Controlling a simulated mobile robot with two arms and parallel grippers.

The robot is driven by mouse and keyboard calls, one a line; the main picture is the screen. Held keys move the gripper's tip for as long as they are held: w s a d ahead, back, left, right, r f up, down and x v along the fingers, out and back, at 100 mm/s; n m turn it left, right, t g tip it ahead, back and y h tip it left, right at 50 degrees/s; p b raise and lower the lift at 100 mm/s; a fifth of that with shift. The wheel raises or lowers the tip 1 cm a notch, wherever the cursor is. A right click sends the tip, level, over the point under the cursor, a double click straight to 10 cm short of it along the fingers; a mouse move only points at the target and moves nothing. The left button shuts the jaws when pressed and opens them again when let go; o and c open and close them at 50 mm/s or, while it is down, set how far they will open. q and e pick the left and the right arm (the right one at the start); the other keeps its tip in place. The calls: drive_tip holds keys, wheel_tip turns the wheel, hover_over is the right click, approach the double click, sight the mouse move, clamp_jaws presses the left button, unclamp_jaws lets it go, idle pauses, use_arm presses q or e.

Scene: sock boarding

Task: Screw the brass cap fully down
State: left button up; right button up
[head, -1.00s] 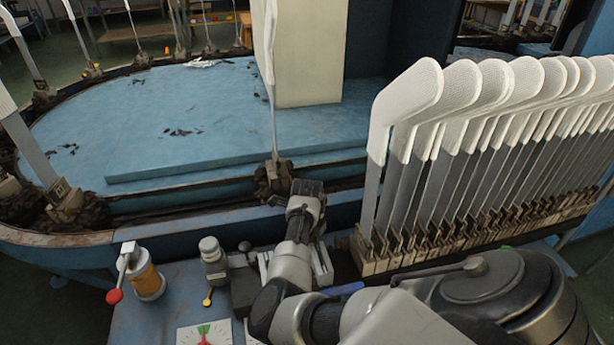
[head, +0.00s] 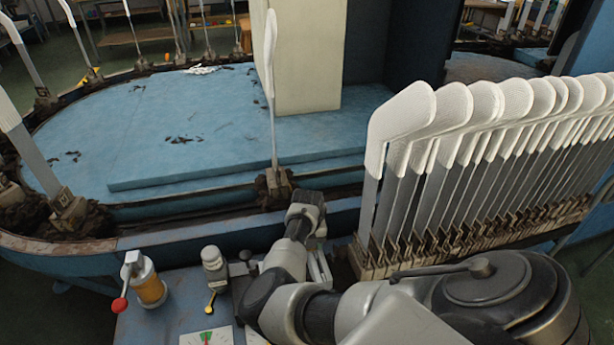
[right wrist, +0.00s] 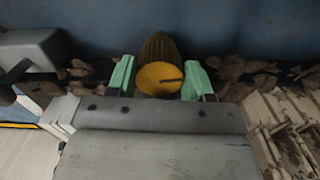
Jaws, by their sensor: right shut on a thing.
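The brass cap (right wrist: 159,50) shows in the right wrist view as a ridged, dark golden body with a round yellow face that bears a short dark mark. My right gripper (right wrist: 160,78) is shut on it, with a green-padded finger on either side. In the head view my right gripper (head: 306,207) is by the near edge of the blue oval machine, and my wrist hides the cap. The thread under the cap is hidden, so I cannot tell how far down it sits. My left gripper is not in view.
A rack of white-socked boards (head: 415,185) stands close on the right of my arm. An upright sock board (head: 272,100) rises just beyond my gripper. A red-knobbed lever with an amber cylinder (head: 150,288) and a grey valve (head: 214,266) stand on the bench to the left.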

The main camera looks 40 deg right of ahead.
drive_tip(key=shift+m, duration=0.9)
drive_tip(key=o, duration=0.9)
drive_tip(key=shift+r, duration=0.2)
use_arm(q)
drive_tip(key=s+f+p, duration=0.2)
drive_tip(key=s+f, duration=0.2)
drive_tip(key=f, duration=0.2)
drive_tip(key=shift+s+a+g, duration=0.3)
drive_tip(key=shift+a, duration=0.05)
use_arm(e)
wheel_tip(320, 180, up, 10)
drive_tip(key=shift+r, duration=0.25)
